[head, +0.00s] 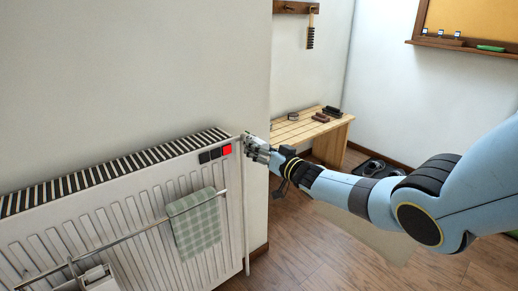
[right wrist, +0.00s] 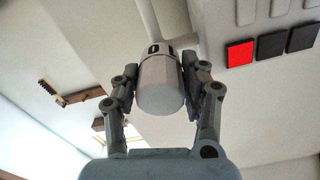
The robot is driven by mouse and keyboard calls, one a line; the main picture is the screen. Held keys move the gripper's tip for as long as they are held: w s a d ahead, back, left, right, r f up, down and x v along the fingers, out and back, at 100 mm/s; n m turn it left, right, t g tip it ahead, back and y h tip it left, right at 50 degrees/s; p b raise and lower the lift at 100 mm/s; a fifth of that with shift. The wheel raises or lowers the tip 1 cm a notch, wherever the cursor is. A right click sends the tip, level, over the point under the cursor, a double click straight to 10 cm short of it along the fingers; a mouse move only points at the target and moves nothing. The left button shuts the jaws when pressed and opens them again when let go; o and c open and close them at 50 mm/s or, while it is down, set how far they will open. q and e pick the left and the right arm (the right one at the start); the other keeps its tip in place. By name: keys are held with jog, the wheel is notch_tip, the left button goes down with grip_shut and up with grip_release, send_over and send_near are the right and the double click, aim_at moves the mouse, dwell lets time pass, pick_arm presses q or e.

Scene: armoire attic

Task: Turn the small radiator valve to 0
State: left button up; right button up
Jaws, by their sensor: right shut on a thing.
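The small radiator valve (right wrist: 160,88) is a white cylinder with dark marks on a band near its base, one of them a "0", in the right wrist view. My right gripper (right wrist: 160,80) has a finger on each side of the valve and is shut on it. In the head view my right gripper (head: 257,150) is at the upper right corner of the white radiator (head: 130,215) and hides most of the valve. My left gripper does not show.
A red square (head: 227,149) and two dark squares sit on the radiator beside the valve. A checked green towel (head: 194,222) hangs on the front rail (head: 130,236). A wooden bench (head: 335,135) stands behind, with wooden floor between.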

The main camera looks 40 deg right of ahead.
jog(key=shift+f, duration=0.15)
jog(key=o, duration=1.2)
jog(key=shift+s, duration=0.1)
jog(key=s, duration=0.8)
jog(key=s+d, duration=0.1)
jog(key=s, duration=0.3)
